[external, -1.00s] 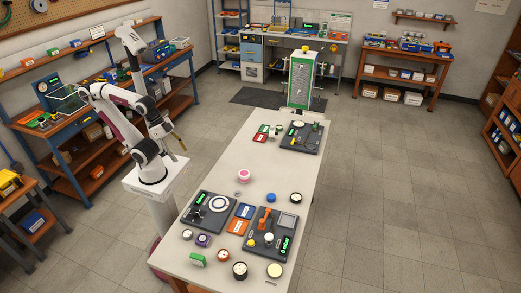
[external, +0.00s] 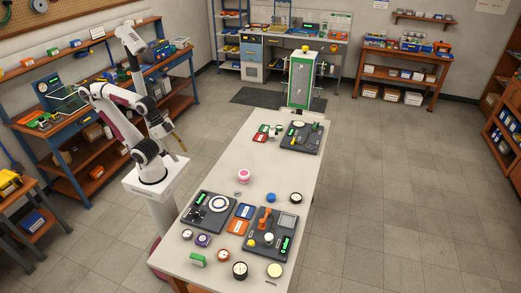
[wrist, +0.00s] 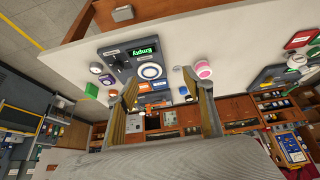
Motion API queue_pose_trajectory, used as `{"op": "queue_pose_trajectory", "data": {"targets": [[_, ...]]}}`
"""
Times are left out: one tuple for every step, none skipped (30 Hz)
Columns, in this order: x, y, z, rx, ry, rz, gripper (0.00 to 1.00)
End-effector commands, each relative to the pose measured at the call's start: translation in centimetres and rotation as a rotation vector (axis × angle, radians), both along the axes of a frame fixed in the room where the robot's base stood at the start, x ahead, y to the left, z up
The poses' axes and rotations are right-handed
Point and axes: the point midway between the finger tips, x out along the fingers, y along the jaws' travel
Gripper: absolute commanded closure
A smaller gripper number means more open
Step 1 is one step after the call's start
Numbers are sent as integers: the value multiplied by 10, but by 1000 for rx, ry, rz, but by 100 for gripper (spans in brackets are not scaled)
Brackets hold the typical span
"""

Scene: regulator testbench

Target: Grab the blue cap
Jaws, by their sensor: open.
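A small round blue cap (external: 270,197) sits on the white table, right of the blue square pad (external: 245,211) and near a black-rimmed round gauge. In the wrist view a small blue round thing (wrist: 183,91), likely the same cap, shows just inside the right finger. My gripper (external: 181,145) is above the floor off the left edge of the table, well away from the cap. In the wrist view my gripper (wrist: 160,76) has its two fingers wide apart, with nothing held between them.
A pink-and-white round part (external: 244,176) stands near the table's middle. Dark test panels (external: 211,222) and (external: 271,235), an orange pad (external: 238,227) and several round gauges crowd the near end. A green-framed stand (external: 301,80) is at the far end. The table's middle is mostly clear.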

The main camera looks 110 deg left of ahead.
Motion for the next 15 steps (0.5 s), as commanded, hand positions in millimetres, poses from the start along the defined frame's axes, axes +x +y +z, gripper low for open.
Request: {"op": "queue_pose_trajectory", "data": {"targets": [[4, -2, 1, -6, -4, -4, 49], [7, -4, 2, -11, -8, -6, 49], [11, -6, 2, -19, -13, -9, 49], [15, -9, 3, -27, -19, -12, 49], [20, -11, 4, -33, -26, -14, 49], [27, -15, 6, -46, -34, -19, 49], [33, -18, 7, -55, -43, -22, 49], [39, -21, 8, -66, -50, -26, 49], [49, -26, 11, -81, -64, -30, 49], [56, -29, 12, -92, -74, -32, 49], [63, -33, 14, -103, -84, -34, 49], [73, -38, 15, -119, -98, -36, 49], [81, -41, 17, -130, -110, -38, 49], [89, -45, 19, -142, -121, -38, 49], [99, -49, 20, -157, -135, -36, 49]]}}
